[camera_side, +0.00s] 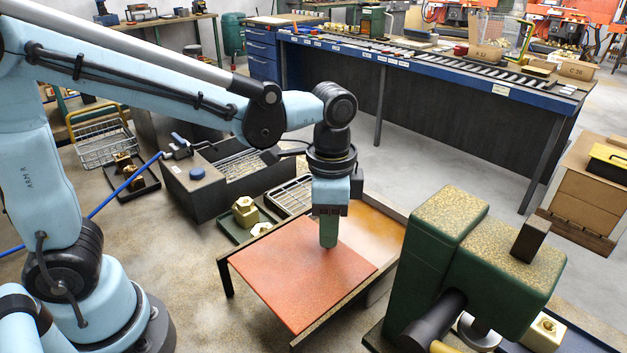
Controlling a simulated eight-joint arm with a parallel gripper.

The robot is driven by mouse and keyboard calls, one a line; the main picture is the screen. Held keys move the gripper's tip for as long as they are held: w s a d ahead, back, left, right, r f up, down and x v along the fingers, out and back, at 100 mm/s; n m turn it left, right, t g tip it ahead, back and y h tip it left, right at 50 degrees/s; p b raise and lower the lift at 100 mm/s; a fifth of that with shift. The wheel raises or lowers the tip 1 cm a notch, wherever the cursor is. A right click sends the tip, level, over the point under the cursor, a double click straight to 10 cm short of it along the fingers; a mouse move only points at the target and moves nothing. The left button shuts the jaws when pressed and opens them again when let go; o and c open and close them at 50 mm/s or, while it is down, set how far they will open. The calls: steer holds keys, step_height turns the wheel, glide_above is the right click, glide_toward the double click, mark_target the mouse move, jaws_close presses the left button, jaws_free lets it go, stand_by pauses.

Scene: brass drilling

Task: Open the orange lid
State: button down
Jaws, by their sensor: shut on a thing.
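The orange lid (285,275) is a flat, red-orange panel at the centre of the picture. It lies over the left and front part of a low, dark-edged box (394,213). A lighter orange-brown surface (372,228) shows beyond the lid at the right and back. My gripper (328,241) points straight down at the lid's right back part, with its green fingers together at the lid's surface. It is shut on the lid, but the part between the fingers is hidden.
A green drilling machine (480,260) stands close at the right. Behind the lid are a dark bin (210,195) and a small tray with brass nuts (245,211). A long blue-edged bench (430,70) crosses the back. Open floor (440,160) lies between.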

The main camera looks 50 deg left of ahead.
steer(key=shift+s, duration=0.35)
steer(key=c, duration=0.9)
jaws_free()
steer(key=shift+o, duration=0.2)
step_height(320, 180, up, 12)
steer(key=s+a+f+n+t, duration=0.3)
steer(key=a+f+n+t, duration=0.4)
steer(key=a+f+n, duration=0.2)
steer(key=shift+s+a+f, duration=0.25)
steer(key=shift+a+f, duration=0.05)
steer(key=shift+a, duration=0.7)
